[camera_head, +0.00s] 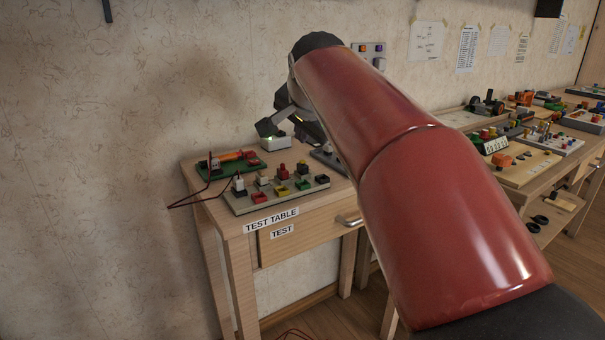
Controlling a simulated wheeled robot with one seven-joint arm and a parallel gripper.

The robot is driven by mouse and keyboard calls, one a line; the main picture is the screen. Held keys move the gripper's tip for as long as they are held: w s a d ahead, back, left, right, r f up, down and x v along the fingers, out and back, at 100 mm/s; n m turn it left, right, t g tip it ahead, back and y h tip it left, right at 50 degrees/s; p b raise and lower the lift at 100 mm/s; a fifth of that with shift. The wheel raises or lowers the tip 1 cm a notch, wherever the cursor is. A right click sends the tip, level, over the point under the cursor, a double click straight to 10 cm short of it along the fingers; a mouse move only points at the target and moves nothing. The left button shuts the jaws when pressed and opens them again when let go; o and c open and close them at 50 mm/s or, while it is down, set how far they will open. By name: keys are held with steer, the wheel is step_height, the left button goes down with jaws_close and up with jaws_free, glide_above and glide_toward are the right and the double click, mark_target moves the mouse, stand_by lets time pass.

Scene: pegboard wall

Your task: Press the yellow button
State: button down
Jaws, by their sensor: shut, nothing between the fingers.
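A grey control board (243,207) lies on the test table. In its front row is a low square yellow button (281,190), between a red one (259,197) on the left and a green one (302,185) on the right. Taller red, white and black controls stand in the row behind. My gripper (267,128) is up and behind the board, near a small white box (275,143) with a green light. It is shut and empty, apart from the yellow button. My red arm hides part of the gripper and the table's right side.
A green board with an orange part (234,162) lies at the table's back left, with dark red wire hanging over the left edge. A wall panel (369,54) carries coloured knobs. More tables with many parts (520,165) stand at right.

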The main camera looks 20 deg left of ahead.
mark_target(303, 167)
steer(key=shift+f+b, duration=0.65)
steer(key=shift+f, duration=0.5)
stand_by(1.2)
steer(key=shift+f+b, duration=0.35)
steer(key=shift+f, duration=0.05)
steer(key=shift+f+b, duration=0.3)
steer(key=shift+f, duration=0.1)
stand_by(0.4)
steer(key=shift+r, duration=0.15)
steer(key=shift+r+p, duration=0.7)
steer(key=shift+p, duration=0.05)
step_height(303, 167, up, 5)
steer(key=p, duration=0.4)
steer(key=shift+p, duration=0.3)
stand_by(0.4)
